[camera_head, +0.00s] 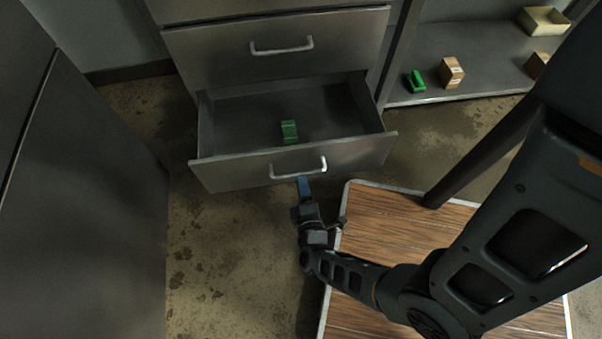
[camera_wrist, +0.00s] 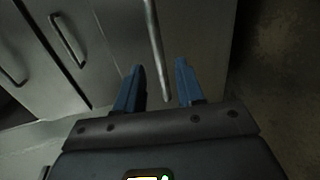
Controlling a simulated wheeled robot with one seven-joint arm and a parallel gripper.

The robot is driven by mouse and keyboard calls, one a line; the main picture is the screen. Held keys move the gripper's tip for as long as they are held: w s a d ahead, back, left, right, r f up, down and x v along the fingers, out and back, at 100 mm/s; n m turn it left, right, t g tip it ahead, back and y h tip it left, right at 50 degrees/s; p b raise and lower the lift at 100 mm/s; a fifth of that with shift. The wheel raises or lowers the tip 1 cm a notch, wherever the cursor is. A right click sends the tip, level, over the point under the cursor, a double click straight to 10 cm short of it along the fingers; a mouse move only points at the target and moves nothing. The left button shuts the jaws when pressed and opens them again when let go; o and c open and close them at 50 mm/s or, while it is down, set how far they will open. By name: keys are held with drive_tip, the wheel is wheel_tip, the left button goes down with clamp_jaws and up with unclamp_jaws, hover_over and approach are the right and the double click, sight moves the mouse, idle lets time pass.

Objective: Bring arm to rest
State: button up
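My gripper (camera_head: 304,188) is at the front of an open grey drawer (camera_head: 230,176), just below its bar handle (camera_head: 298,169). In the wrist view my gripper (camera_wrist: 160,85) has its two blue fingers apart, with a gap between them. The end of a metal bar handle (camera_wrist: 156,50) shows between and beyond the fingers; I cannot tell whether a finger touches it. Nothing is held. My arm reaches from the right over a wooden-topped table.
A green object (camera_head: 289,132) lies in the open drawer. The wood-topped table (camera_head: 385,215) stands below my arm. A shelf (camera_head: 480,60) at right holds a green item (camera_head: 415,81) and boxes (camera_head: 451,73). A grey cabinet (camera_head: 80,200) stands left. Floor between is clear.

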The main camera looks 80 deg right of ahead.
drive_tip(key=shift+v, duration=0.9)
